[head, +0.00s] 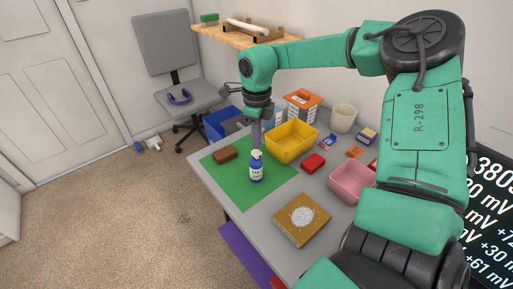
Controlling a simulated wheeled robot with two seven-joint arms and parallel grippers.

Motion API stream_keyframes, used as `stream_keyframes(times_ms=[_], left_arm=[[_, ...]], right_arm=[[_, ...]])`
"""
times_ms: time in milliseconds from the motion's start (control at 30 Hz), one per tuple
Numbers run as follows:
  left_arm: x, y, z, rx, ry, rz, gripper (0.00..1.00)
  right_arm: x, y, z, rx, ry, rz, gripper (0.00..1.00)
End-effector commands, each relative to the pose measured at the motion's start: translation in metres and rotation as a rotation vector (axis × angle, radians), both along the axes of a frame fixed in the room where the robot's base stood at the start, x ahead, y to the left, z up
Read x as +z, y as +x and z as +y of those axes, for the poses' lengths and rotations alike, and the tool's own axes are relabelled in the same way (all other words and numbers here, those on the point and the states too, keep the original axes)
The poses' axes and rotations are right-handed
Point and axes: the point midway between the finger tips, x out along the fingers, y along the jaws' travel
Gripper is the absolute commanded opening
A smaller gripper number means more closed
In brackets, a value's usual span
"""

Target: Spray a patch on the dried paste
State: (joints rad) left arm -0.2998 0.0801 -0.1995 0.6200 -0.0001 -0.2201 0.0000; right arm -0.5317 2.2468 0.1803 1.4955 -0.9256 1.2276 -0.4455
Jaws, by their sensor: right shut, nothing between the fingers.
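A small blue bottle with a white label and pale top (256,167) stands upright on the green mat (226,184). My right gripper (256,145) is shut and empty, pointing down just above or behind the bottle's top; I cannot tell whether it touches. A gold-brown square plate (283,222) lies at the table's front, with a round whitish patch of dried paste (302,216) on its middle. The left gripper is not in view.
A brown block (225,154) lies on the mat. A yellow bin (291,142), red box (314,162), pink bin (351,184) and cream cup (343,117) stand on the grey table. A blue crate (221,124) is behind the mat. The chair (165,50) stands beyond.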

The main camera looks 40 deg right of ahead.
Motion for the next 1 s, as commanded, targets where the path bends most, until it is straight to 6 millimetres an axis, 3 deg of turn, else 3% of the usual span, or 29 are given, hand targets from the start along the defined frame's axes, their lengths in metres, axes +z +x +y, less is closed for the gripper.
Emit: stream_keyframes(times_ms=[1000], left_arm=[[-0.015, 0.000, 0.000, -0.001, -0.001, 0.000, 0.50]], right_arm=[[-0.016, 0.000, 0.000, 0.000, 0.000, 0.000, 0.00]])
